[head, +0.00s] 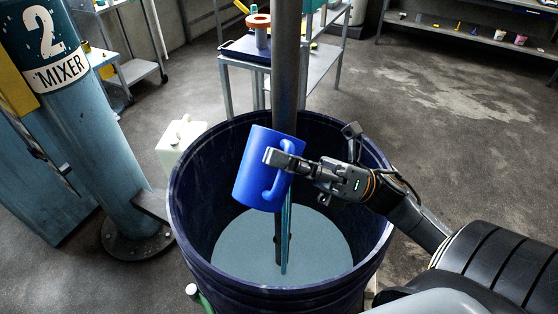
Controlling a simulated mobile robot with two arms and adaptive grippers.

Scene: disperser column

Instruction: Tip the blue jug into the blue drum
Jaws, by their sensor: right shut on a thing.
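The blue jug (254,168) is held in the air over the open mouth of the blue drum (186,190). My right gripper (285,158), reaching in from the right, is shut on the jug at its handle side. The jug leans slightly, and its inside is hidden from this view. No stream of liquid shows below it. The drum is dark blue and holds a pale grey-blue liquid (235,240). My left gripper is not in the head view.
A dark vertical shaft (286,60) runs down into the drum, close to the jug. The blue mixer column (75,120) stands at left, a white canister (182,138) beside the drum. A shelf cart (325,70) stands behind. Open floor lies at right.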

